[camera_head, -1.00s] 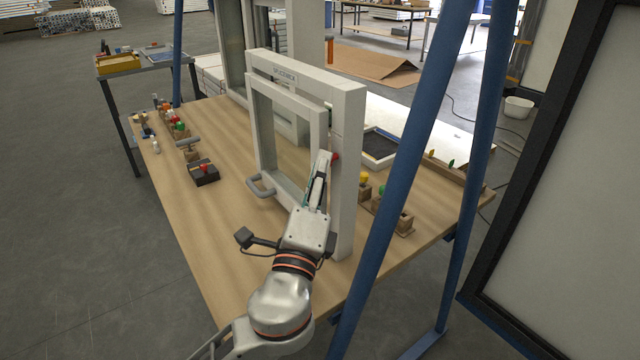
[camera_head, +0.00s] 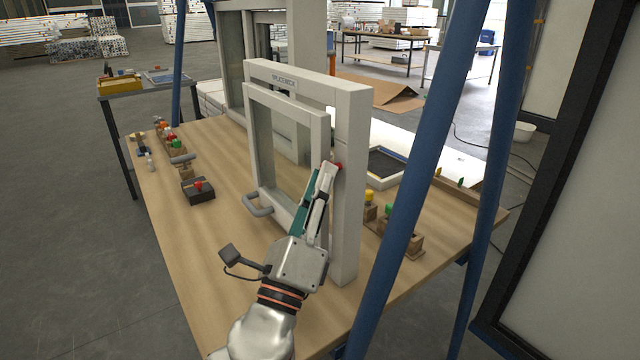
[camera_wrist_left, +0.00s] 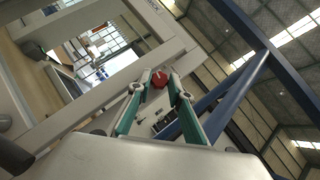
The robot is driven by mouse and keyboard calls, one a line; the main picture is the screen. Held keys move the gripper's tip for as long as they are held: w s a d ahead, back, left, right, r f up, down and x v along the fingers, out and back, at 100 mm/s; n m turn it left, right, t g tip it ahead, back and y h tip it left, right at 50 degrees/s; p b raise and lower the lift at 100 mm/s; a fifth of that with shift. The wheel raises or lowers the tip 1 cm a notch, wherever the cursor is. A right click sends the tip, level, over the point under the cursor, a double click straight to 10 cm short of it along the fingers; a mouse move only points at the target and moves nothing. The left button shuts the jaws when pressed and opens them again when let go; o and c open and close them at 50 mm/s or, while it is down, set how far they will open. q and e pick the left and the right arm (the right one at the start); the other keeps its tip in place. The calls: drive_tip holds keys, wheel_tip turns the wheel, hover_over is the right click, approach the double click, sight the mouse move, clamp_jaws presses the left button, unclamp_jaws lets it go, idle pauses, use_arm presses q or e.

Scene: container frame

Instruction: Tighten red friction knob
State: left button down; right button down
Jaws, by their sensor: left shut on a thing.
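The red friction knob (camera_wrist_left: 159,79) sits on the upright post of the light grey frame (camera_head: 346,190). In the head view only a small part of the red knob (camera_head: 339,165) shows beside my fingertips. My left gripper (camera_head: 328,168) reaches up along the post with its fingers at the knob. In the left wrist view the left gripper (camera_wrist_left: 160,82) has its two green-sided fingers on either side of the knob, shut on it. The knob's base is partly hidden by the fingertips. My right gripper is not in view.
The small grey sash (camera_head: 320,150) with a handle (camera_head: 258,205) stands in the frame on the wooden table (camera_head: 215,250). Blue posts (camera_head: 415,180) rise close to the right. The table's left front is clear.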

use_arm(q)
drive_tip(key=shift+f, duration=0.1)
drive_tip(key=c, duration=1.8)
unclamp_jaws()
drive_tip(key=shift+v, duration=4)
